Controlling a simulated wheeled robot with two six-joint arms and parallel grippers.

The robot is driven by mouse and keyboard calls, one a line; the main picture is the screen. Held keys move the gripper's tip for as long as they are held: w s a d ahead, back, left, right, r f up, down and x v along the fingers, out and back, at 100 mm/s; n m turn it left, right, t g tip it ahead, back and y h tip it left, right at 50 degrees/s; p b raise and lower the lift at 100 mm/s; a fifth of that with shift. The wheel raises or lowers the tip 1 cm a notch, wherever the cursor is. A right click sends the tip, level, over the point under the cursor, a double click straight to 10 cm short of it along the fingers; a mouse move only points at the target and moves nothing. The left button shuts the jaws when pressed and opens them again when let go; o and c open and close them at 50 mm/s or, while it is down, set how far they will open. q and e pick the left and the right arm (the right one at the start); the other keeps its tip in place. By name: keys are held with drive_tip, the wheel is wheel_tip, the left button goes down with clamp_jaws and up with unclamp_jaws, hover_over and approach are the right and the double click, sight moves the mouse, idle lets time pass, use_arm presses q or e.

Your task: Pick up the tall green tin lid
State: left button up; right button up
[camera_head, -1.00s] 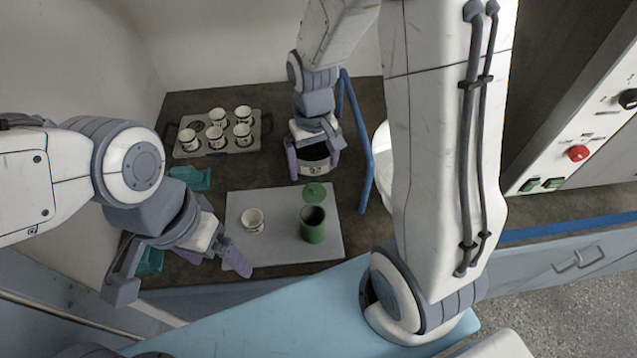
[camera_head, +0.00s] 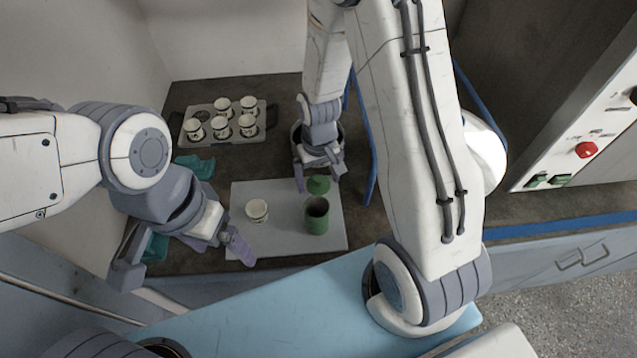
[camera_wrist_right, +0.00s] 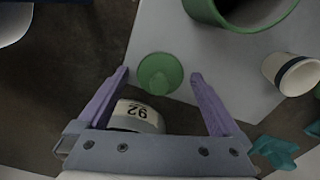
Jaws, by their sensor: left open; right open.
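The green tin lid (camera_head: 318,184) lies at the back edge of the grey mat (camera_head: 277,246), with its knob up. It also shows in the right wrist view (camera_wrist_right: 160,74), between and just beyond the fingertips. My right gripper (camera_head: 319,184) is open above the lid, its fingers on either side and nothing in its jaws; whether they touch the lid I cannot tell. The open green tin (camera_head: 317,222) stands on the mat in front of the lid. My left gripper (camera_head: 185,268) is open and empty at the mat's front left.
A small white cup (camera_head: 257,211) stands on the mat. A tray (camera_head: 230,135) with several cups stands at the back left. A round container marked 92 (camera_wrist_right: 136,115) sits behind the lid. Teal pieces (camera_head: 195,167) lie left of the mat. A blue bar (camera_head: 366,150) stands at the right.

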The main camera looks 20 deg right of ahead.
drive_tip(key=c, duration=1.3)
drive_tip(key=shift+r, duration=0.15)
